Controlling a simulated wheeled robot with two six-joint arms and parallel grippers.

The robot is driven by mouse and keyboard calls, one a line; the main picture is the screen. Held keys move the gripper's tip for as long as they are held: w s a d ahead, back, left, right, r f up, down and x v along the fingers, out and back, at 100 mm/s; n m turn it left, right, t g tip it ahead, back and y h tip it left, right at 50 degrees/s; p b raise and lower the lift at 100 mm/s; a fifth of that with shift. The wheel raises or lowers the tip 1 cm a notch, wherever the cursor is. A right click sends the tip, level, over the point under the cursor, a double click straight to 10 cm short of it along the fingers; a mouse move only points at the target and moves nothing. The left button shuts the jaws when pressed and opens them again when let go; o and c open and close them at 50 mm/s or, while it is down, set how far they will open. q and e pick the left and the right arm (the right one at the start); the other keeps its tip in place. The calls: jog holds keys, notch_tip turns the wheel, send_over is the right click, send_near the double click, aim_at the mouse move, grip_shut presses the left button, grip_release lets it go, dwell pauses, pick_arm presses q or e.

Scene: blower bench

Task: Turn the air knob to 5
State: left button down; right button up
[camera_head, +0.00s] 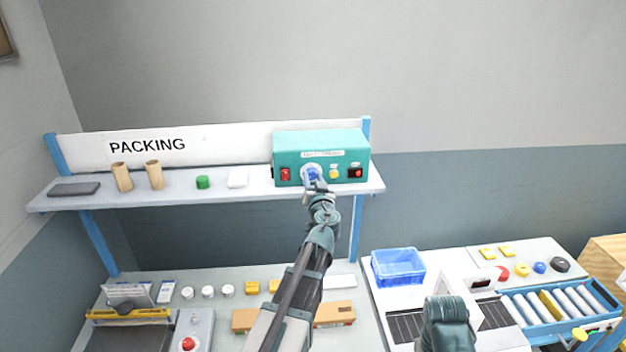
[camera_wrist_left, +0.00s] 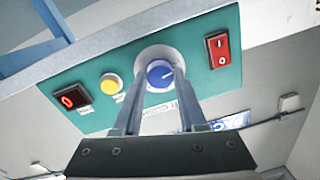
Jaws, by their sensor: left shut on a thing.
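The teal blower box (camera_head: 320,145) stands at the right end of the upper shelf. Its blue air knob (camera_head: 312,172) sits on a pale round dial on the front. In the left wrist view the knob (camera_wrist_left: 160,72) shows a white pointer mark, and the dial's numbers are too small to read. My left gripper (camera_head: 314,184) is at the box front, its two fingers shut on the knob's sides. The box also has a red rocker switch (camera_wrist_left: 218,50), a yellow button (camera_wrist_left: 110,83) and a dark display with a red digit (camera_wrist_left: 69,100), which looks like 0.
The shelf (camera_head: 220,190) holds cardboard tubes (camera_head: 155,175), a green cap (camera_head: 203,182) and a dark flat pad (camera_head: 75,189). Below, the bench carries boxes and a blue bin (camera_head: 398,267). Part of my right arm shows at the bottom. Space before the box is clear apart from my left arm.

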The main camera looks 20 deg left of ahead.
pick_arm(q)
jog(key=m, duration=0.5)
jog(key=shift+f+b, duration=0.1)
jog(key=shift+b, duration=0.2)
jog(key=m, duration=1)
jog(key=shift+m+t+b, duration=0.35)
jog(key=shift+m+t, duration=0.05)
jog(key=m, duration=0.4)
jog(key=shift+s+m, duration=0.1)
jog(key=shift+m, duration=0.2)
jog(key=m, duration=0.4)
jog(key=shift+m+h, duration=0.4)
jog(key=m, duration=0.5)
jog(key=shift+m, duration=0.3)
jog(key=m+p, duration=0.1)
jog(key=m, duration=0.4)
jog(key=shift+s+a+h, duration=0.1)
jog(key=shift+h, duration=0.3)
jog(key=shift+m, duration=2.5)
